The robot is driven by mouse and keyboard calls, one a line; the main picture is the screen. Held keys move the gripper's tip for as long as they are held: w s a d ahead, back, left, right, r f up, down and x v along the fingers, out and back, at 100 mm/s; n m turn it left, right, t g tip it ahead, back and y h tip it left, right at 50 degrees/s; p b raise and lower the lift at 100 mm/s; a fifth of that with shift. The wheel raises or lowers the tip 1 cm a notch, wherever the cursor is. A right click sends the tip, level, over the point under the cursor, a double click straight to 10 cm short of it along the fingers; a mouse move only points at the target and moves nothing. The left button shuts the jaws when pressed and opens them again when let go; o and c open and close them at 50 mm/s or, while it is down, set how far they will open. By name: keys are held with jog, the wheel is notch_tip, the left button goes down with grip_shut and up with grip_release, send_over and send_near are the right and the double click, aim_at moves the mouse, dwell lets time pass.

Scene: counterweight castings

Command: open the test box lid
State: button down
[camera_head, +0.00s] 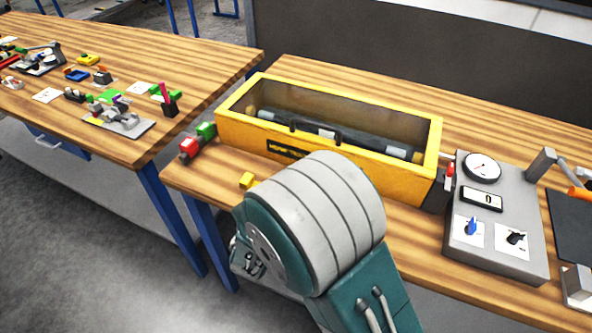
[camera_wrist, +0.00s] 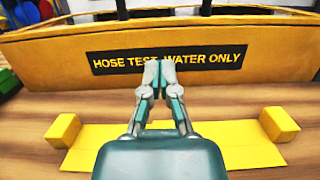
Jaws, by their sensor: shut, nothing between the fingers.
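The yellow test box (camera_head: 225,130) stands on the right-hand wooden bench. Its top shows a yellow frame around a see-through or open area; I cannot tell if a clear pane is there. A dark handle (camera_head: 312,130) is at the front of the top, and a dark hose-like cylinder lies inside. In the wrist view the box front (camera_wrist: 45,50) bears a black label (camera_wrist: 215,58) reading "HOSE TEST WATER ONLY". My gripper (camera_wrist: 160,64) is shut and empty, its tips in front of the label. Contact cannot be told. In the head view my arm hides it.
A yellow plate (camera_wrist: 215,145) with a raised yellow block (camera_wrist: 62,130) at each end lies before the box. Red and green fittings (camera_head: 197,140) are at the box's left. A grey gauge panel (camera_head: 490,245) stands at its right. Another bench (camera_head: 120,55) with small parts is at left.

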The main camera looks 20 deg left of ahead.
aim_at(311, 138)
jog(key=x, duration=0.3)
jog(key=d+x, duration=0.1)
jog(key=x, duration=0.3)
jog(key=shift+d+r, duration=0.1)
jog(key=shift+d, duration=0.1)
jog(key=w+r, duration=0.2)
jog(key=shift+w+a+r, duration=0.15)
jog(key=shift+r, duration=0.15)
jog(key=shift+w+a+r, duration=0.15)
jog(key=shift+w+r, duration=0.1)
jog(key=shift+r, duration=0.1)
jog(key=shift+d+r, duration=0.1)
jog(key=shift+d, duration=0.15)
